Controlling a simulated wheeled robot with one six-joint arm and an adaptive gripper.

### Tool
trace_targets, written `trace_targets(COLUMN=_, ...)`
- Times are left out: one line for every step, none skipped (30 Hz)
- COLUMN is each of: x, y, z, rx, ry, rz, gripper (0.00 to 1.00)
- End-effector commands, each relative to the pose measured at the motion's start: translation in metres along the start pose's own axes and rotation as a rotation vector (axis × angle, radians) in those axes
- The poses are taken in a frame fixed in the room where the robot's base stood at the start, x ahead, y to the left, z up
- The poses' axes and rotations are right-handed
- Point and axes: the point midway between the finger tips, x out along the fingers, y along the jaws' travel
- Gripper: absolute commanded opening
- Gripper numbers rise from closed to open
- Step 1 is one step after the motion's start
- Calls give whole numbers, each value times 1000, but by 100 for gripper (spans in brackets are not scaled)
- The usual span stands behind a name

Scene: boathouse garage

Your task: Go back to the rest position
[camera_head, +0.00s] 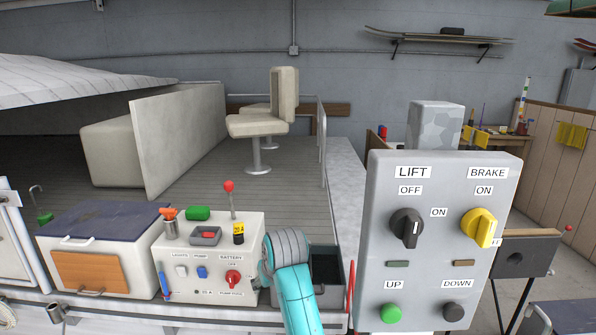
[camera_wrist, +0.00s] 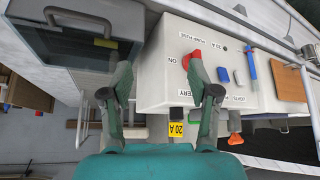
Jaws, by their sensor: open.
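My gripper (camera_wrist: 160,66) is open and empty in the wrist view, its two fingers apart in front of the white switch box (camera_wrist: 155,90). The red battery knob (camera_wrist: 191,56) shows by the right fingertip, partly covered by it; whether they touch I cannot tell. In the head view my teal arm reaches to the right side of the white switch box (camera_head: 205,245), and my fingers are hidden there. The red knob (camera_head: 233,277) shows on the box front, left of my arm.
A grey lift panel (camera_head: 437,270) with knobs and buttons stands close right of my arm. A dark open bin (camera_head: 327,268) is just behind my arm. A yellow fuse (camera_head: 239,233), green cylinder (camera_head: 198,213) and red-tipped lever (camera_head: 230,187) stand on the box. A cooler (camera_head: 100,235) is left.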

Motion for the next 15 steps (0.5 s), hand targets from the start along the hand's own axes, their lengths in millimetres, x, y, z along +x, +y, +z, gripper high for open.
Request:
trace_targets(x=13, y=4, z=16, rx=7, ry=4, rz=4, gripper=61)
trace_targets(x=20, y=6, z=25, rx=11, ry=11, rz=7, gripper=61)
trace_targets(x=30, y=9, z=38, rx=18, ry=21, rz=11, gripper=61)
trace_targets(x=37, y=12, z=48, rx=23, ry=30, rz=15, gripper=61)
trace_targets(x=44, y=15, z=59, rx=28, ry=39, rz=18, gripper=61)
trace_targets(x=52, y=18, z=72, rx=35, ry=51, rz=23, gripper=61)
trace_targets(x=58, y=20, z=82, rx=39, ry=60, rz=27, gripper=61)
trace_targets(x=64, y=22, z=93, rx=44, ry=70, rz=30, gripper=61)
trace_targets(x=70, y=25, z=107, rx=50, ry=82, rz=35, gripper=61)
trace_targets(x=75, y=27, z=117, rx=55, ry=91, rz=39, gripper=61)
trace_targets(x=79, y=29, z=128, rx=60, ry=100, rz=42, gripper=61)
trace_targets(x=85, y=32, z=142, rx=66, ry=112, rz=48, gripper=61)
trace_targets(x=88, y=34, z=153, rx=71, ry=121, rz=51, gripper=61)
trace_targets(x=92, y=35, z=164, rx=75, ry=131, rz=55, gripper=61)
trace_targets(x=96, y=37, z=178, rx=81, ry=142, rz=60, gripper=61)
